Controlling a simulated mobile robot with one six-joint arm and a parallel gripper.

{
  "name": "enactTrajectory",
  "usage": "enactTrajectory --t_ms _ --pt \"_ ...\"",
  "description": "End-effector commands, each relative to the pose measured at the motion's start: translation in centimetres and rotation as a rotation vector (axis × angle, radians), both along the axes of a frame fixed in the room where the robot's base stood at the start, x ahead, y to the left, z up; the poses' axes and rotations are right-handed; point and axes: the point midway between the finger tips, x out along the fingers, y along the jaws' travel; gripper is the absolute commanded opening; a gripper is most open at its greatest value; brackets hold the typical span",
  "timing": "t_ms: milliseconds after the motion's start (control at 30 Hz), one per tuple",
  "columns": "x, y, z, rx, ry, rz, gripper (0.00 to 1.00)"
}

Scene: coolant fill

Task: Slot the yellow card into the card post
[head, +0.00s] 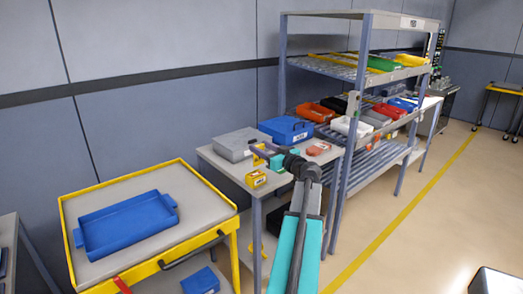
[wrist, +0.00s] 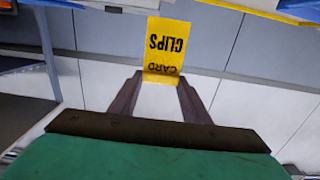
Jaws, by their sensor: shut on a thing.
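My gripper (wrist: 160,79) is shut on the yellow card (wrist: 165,45), whose lower edge sits between the two dark fingertips in the wrist view. The card reads "CLIPS" and "CARD", with the print upside down in that view. In the head view my gripper (head: 266,152) is at the small grey table, and a small yellow patch beside it at its left appears to be the card. My arm hides part of this area. I cannot make out the card post for certain in either view.
The small table (head: 232,170) holds a grey case (head: 236,145), a blue box (head: 286,129) and a yellow box (head: 256,179). A shelf rack (head: 366,20) with coloured bins stands close at right. A yellow-edged cart (head: 105,262) with a blue tray (head: 126,224) stands at left. Floor at right is clear.

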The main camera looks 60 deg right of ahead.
Motion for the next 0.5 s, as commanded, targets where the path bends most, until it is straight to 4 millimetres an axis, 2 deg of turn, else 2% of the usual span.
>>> enactTrajectory --t_ms 33,500 --pt "0.0 0.0 -0.6 0.000 0.000 0.000 0.12" --pt "0.1 0.0 -3.1 0.000 0.000 0.001 0.12"
